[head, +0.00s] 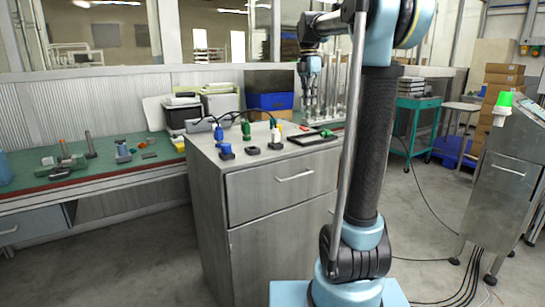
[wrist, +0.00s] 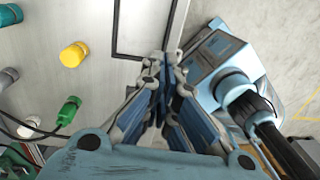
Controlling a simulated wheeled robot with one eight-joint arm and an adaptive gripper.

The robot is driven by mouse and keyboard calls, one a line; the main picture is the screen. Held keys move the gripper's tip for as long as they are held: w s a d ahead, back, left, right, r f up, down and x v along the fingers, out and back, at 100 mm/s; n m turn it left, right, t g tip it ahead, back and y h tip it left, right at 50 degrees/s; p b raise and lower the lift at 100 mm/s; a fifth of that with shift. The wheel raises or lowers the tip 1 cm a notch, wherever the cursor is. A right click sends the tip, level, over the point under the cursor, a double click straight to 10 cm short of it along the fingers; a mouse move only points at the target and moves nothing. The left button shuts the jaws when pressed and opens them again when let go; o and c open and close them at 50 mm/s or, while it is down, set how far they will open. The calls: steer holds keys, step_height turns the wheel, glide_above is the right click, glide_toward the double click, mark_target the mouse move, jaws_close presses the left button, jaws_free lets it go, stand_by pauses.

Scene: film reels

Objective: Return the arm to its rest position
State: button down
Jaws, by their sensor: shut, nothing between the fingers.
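My arm rises in the right middle of the head view and bends over at the top toward the left. My gripper (head: 309,103) hangs from it, pointing down, above the back right part of the grey cabinet (head: 260,225). In the wrist view the fingers of my gripper (wrist: 163,62) are together with nothing between them. They appear over the edge of the cabinet top, close to a dark-framed flat tray (wrist: 115,38). The tray also shows on the cabinet in the head view (head: 318,138). How high the fingertips are above the cabinet is hard to tell.
Small connectors stand on the cabinet, including a green one (head: 246,131) and a yellow-capped one (wrist: 74,54). A green-topped bench (head: 120,170) holds bins behind. A grey console (head: 497,190) stands at right, with cables on the floor. Open floor lies between.

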steer(key=s+d+f+m+t, duration=0.1)
steer(key=s+d+f+m, duration=0.1)
steer(key=s+f+m, duration=1)
steer(key=s+d+f+m+t, duration=0.2)
steer(key=s+f+m, duration=1)
steer(key=s+f, duration=0.9)
steer(key=shift+d+f+y, duration=0.3)
steer(key=shift+d+f, duration=0.05)
steer(key=shift+d, duration=0.05)
